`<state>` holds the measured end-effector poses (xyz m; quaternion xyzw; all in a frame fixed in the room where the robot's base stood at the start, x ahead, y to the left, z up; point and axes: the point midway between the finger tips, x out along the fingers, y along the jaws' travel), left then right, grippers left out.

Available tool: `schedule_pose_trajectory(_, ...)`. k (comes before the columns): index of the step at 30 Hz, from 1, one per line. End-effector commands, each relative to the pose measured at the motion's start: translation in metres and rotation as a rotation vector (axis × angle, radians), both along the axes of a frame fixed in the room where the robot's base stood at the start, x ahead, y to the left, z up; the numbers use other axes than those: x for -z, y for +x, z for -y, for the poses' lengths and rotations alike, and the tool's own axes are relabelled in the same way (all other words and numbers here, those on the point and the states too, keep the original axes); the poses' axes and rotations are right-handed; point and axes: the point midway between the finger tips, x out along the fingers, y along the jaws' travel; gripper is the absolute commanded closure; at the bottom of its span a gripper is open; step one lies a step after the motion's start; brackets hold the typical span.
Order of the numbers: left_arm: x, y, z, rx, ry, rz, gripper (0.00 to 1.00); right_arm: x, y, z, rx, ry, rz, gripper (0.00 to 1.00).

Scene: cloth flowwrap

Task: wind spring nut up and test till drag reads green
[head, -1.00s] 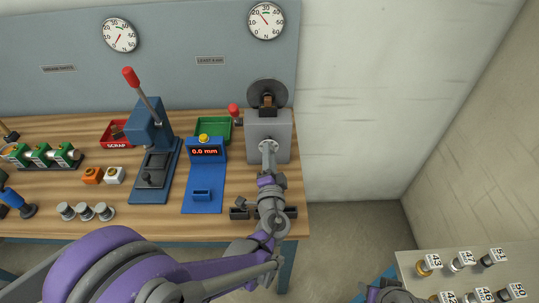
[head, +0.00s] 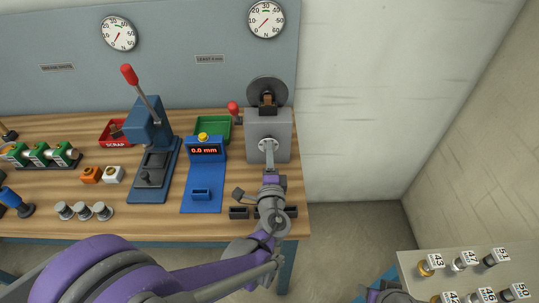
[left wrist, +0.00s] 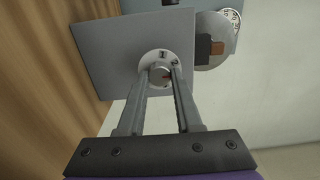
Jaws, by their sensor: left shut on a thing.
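A grey tester box (head: 268,125) stands at the right end of the bench, with a dark disc and brown block (head: 267,97) at its back. Its round front nut (left wrist: 160,75) sits in a pale marked collar (left wrist: 148,62), with a small red mark beside it. My left gripper (head: 268,150) is shut on this nut, a finger on each side. The right wall dial (head: 265,20) has a green arc at its top; its needle slants, and the exact reading is too small to tell. My right gripper (head: 383,292) only partly shows at the bottom edge, its jaws unclear.
A red-knobbed lever (head: 234,110) is on the box's left side. A blue gauge (head: 206,151) reading 0.0 mm, a green tray (head: 213,124), a red scrap tray (head: 117,130) and a blue lever press (head: 150,140) stand left. A numbered-parts table (head: 410,262) is at lower right.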

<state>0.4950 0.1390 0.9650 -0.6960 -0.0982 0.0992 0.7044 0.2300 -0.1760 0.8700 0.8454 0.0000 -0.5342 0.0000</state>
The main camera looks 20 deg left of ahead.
Motion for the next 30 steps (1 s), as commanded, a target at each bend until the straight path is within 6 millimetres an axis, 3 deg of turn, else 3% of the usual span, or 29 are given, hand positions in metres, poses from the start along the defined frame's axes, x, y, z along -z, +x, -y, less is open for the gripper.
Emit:
schedule_pose_trajectory(13,0.0011,-0.0005,0.0,0.001,0.265,-0.077,1.0,0.007,-0.0011,0.0,0.0,0.0,-0.002,0.5)
schedule_pose_trajectory(30,0.001,-0.0005,0.0,0.001,0.325,-0.094,1.0,0.008,-0.0012,0.0,0.0,0.0,-0.003,0.5)
